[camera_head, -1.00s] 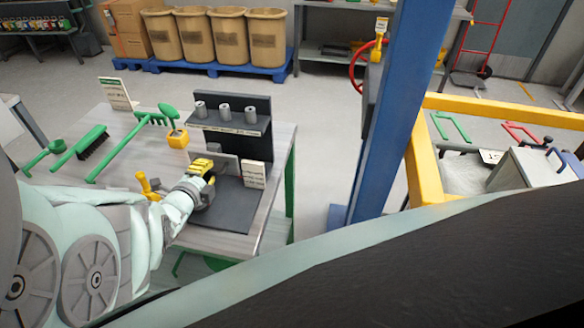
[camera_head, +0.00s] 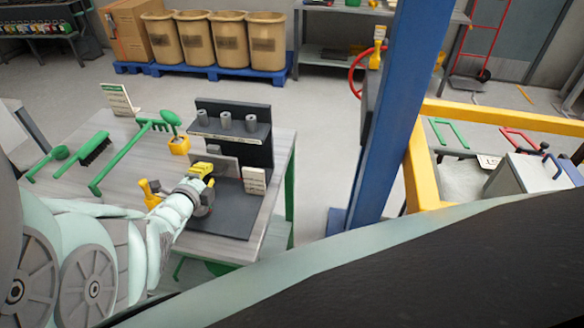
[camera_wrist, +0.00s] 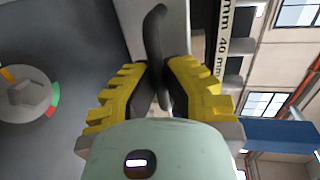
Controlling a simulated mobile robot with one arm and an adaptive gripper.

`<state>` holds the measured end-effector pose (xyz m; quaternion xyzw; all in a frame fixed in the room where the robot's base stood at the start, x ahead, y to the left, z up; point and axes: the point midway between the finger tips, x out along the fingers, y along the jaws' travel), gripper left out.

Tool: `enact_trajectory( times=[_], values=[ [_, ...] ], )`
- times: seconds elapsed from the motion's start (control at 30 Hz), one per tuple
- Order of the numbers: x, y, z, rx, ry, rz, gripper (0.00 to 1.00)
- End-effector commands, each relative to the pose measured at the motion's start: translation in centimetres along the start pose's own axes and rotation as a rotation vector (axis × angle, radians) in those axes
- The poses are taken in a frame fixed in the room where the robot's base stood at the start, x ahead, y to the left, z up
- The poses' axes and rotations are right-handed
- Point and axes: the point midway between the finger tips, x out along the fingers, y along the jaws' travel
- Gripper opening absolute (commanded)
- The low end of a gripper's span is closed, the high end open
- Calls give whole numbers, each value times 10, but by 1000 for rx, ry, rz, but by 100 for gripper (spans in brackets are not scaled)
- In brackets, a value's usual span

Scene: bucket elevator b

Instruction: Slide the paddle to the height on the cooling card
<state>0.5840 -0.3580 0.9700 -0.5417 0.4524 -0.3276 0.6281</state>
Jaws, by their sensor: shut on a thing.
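My gripper (camera_head: 207,170) reaches over the table to the front of a dark upright stand (camera_head: 236,112). In the wrist view my gripper (camera_wrist: 162,88) has its yellow ribbed fingers closed on a dark curved handle (camera_wrist: 157,45), which I take to be the paddle. Its lower tip shows between the fingers. A small white card (camera_head: 254,181) leans at the stand's right, and another card (camera_head: 117,99) stands at the table's back left. Their text is too small to read.
A shelf (camera_head: 228,138) on the stand holds three grey cylinders. Green tools, including a brush (camera_head: 92,149), and a yellow pot (camera_head: 180,145) lie to the left. A dial (camera_wrist: 28,95) shows in the wrist view. A blue post (camera_head: 398,110) stands to the right.

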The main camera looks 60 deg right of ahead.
Motion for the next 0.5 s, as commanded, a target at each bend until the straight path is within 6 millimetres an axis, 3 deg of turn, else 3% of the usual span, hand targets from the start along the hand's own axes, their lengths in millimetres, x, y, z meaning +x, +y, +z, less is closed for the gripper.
enact_trajectory(
  times=[0.2, 0.23, 0.5],
  values=[
    [1, -2, 0, -1, 0, -8, 0],
    [1, -2, 0, -1, 0, -8, 11],
    [1, -1, 0, 0, 0, -5, 39]
  ],
)
